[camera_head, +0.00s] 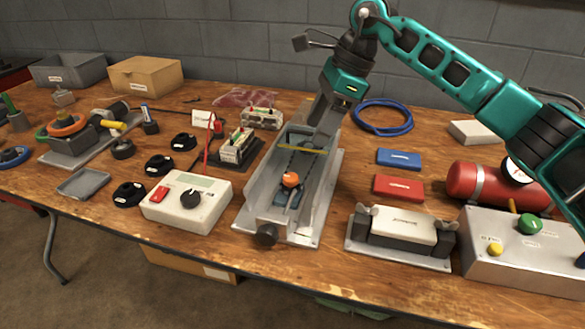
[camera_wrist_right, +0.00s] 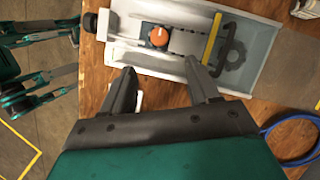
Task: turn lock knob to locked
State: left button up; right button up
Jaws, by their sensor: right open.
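A grey metal trough (camera_head: 328,195) stands on the table in the middle of the head view. An orange knob (camera_head: 291,180) sits on a small blue block inside it; the knob also shows in the right wrist view (camera_wrist_right: 158,37). A black round knob (camera_head: 266,235) is on the trough's front end. I cannot tell which of these is the lock knob. My right gripper (camera_wrist_right: 162,68) is open and empty. In the wrist view its fingertips are at the trough's side, apart from the orange knob.
A yellow bar (camera_wrist_right: 212,38) crosses the trough, with a black handle (camera_wrist_right: 228,50) beside it. A white box with a black dial (camera_head: 188,203) stands left of the trough. A clamped white block (camera_head: 405,226) and a blue cable coil (camera_head: 383,117) are to the right.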

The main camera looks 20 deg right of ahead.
aim_at(292, 177)
jog(key=b+x, duration=0.2)
jog(key=x, duration=0.9)
jog(key=shift+a+f, duration=0.15)
jog(key=shift+f, duration=0.05)
jog(key=c, duration=1)
